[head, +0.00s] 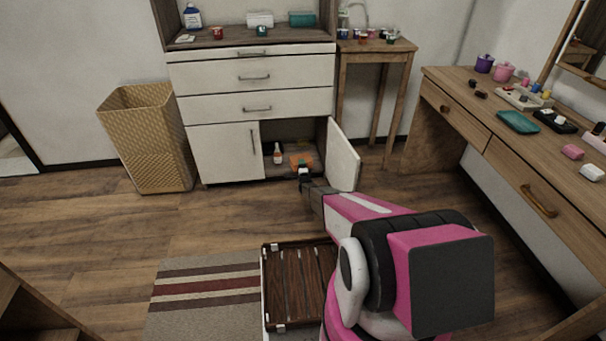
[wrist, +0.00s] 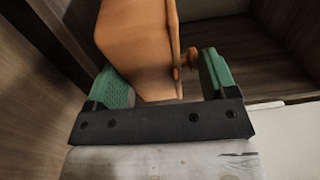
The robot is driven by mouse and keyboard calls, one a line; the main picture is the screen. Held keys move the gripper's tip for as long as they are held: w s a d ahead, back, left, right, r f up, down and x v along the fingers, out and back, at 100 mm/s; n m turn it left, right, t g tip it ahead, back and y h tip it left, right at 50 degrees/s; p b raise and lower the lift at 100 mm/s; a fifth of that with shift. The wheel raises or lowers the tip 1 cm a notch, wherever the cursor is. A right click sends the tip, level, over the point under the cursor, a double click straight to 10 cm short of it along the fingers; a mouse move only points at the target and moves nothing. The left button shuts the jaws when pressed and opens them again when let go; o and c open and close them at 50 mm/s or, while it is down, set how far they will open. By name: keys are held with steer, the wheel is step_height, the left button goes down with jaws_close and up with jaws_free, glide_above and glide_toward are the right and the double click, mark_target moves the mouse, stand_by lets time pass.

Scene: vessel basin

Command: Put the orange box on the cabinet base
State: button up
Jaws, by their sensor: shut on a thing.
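The orange box (head: 301,160) is at the opening of the white cabinet's lower right compartment, in the head view. My gripper (head: 304,171) reaches into this opening. In the wrist view the orange box (wrist: 140,48) fills the space between the green fingers of my gripper (wrist: 165,80), which is shut on it. The box looks tilted there. The cabinet base (head: 283,172) is the dark floor of the open compartment. Whether the box touches it is hard to tell.
The open cabinet door (head: 343,156) stands just right of my gripper. A small bottle (head: 277,153) stands inside the compartment, left of the box. A wicker basket (head: 150,140) is left of the cabinet. A slatted tray-like case (head: 299,283) lies near my base.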

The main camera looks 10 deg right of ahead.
steer(key=shift+w+d+f, duration=0.1)
steer(key=shift+d+f, duration=0.1)
steer(key=shift+f, duration=0.55)
steer(key=shift+s+d+f, duration=0.1)
steer(key=shift+d+f, duration=0.05)
steer(key=shift+f, duration=0.65)
steer(key=shift+w+d+f, duration=0.1)
steer(key=shift+d+f, duration=0.1)
steer(key=shift+f, duration=0.55)
steer(key=o, duration=1.5)
steer(key=shift+f, duration=0.1)
